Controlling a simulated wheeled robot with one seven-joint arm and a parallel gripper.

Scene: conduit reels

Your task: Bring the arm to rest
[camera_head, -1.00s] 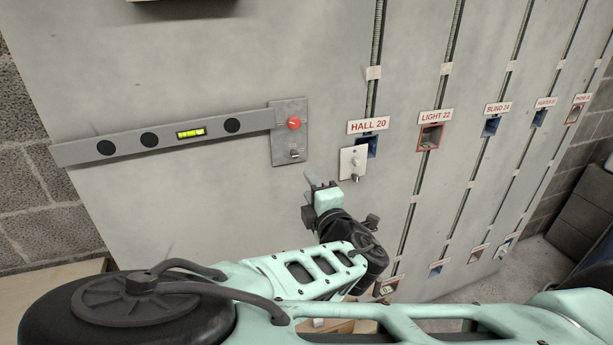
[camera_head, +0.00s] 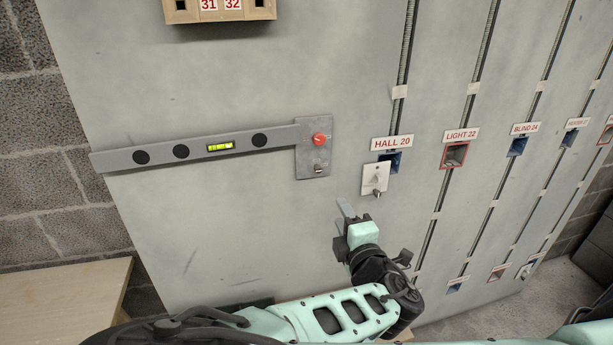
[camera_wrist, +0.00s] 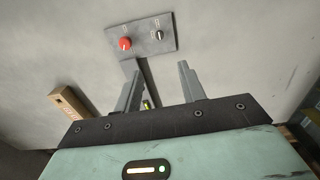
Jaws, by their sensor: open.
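My gripper (camera_head: 345,212) is in front of the grey wall panel (camera_head: 230,235), below the white plate beside HALL 20. In the wrist view my gripper (camera_wrist: 160,85) has its two fingers apart with nothing held between them. Beyond the fingers, the wrist view shows a grey plate (camera_wrist: 150,30) with a red knob (camera_wrist: 125,43). My arm reaches in from the bottom of the head view.
A grey bar with a level vial (camera_head: 220,146) ends at the plate with the red knob (camera_head: 319,138). A white plate (camera_head: 375,178) hangs by the HALL 20 label (camera_head: 392,142). Several conduits and boxes run right. A wooden surface (camera_head: 62,300) stands lower left.

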